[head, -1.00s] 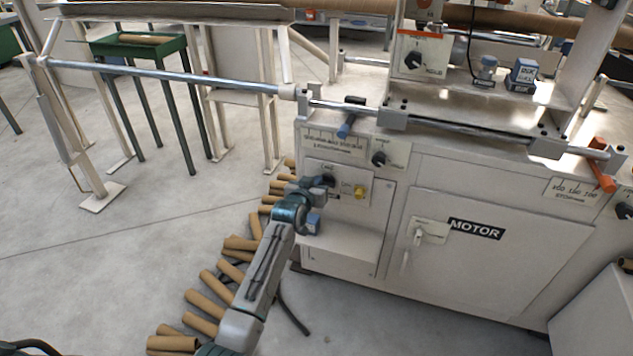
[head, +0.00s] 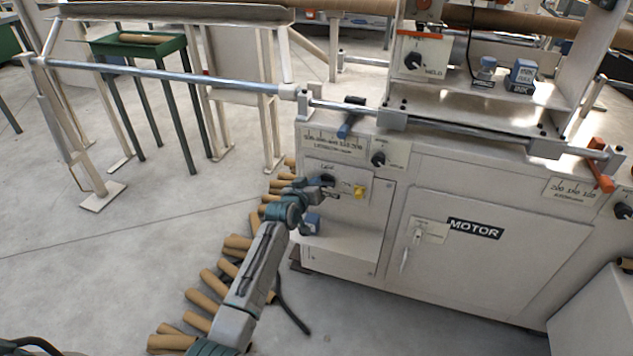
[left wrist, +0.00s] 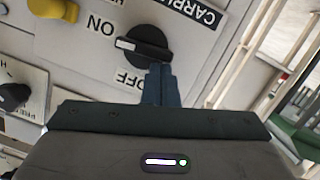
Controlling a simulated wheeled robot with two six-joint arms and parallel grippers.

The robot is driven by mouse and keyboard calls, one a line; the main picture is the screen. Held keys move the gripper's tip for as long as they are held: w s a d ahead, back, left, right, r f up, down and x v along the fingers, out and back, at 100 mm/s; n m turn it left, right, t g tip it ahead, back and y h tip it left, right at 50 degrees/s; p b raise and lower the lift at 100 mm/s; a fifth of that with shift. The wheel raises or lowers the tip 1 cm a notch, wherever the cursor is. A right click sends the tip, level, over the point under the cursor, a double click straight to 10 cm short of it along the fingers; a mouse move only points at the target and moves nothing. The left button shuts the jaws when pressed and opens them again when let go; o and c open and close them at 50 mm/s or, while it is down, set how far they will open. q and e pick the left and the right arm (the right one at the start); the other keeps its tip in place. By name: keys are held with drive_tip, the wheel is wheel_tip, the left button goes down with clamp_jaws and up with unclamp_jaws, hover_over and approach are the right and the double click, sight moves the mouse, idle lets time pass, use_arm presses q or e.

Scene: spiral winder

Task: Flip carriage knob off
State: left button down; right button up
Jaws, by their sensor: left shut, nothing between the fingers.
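The carriage knob (left wrist: 148,45) is a black round knob on a light panel in the left wrist view. The white mark on its grip lies at the end beside the word ON; OFF is printed nearer my gripper. My left gripper (left wrist: 160,72) is shut and empty, its fingertips right at the knob's edge; I cannot tell whether they touch. In the head view the knob (head: 327,180) shows small and dark on the machine's front, with my left gripper (head: 332,191) just in front of it. My right gripper is not in view.
A yellow knob (head: 360,191) sits to the right of the carriage knob on the same panel. Another black knob (head: 379,158) is higher up. A blue-handled lever (head: 346,128) sticks out above. Cardboard tubes (head: 207,292) lie on the floor beside my arm.

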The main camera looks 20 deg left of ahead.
use_arm(q)
drive_tip(key=f+n+h+b, duration=0.1)
drive_tip(key=n+b, duration=0.1)
drive_tip(key=f+n+b, duration=0.1)
drive_tip(key=n+b, duration=0.1)
drive_tip(key=n, duration=0.1)
drive_tip(key=n+t+h+b, duration=0.1)
drive_tip(key=n, duration=0.2)
drive_tip(key=shift+a+f+h+b, duration=0.25)
drive_tip(key=shift+f+h+b, duration=0.05)
drive_tip(key=shift+f+b, duration=0.1)
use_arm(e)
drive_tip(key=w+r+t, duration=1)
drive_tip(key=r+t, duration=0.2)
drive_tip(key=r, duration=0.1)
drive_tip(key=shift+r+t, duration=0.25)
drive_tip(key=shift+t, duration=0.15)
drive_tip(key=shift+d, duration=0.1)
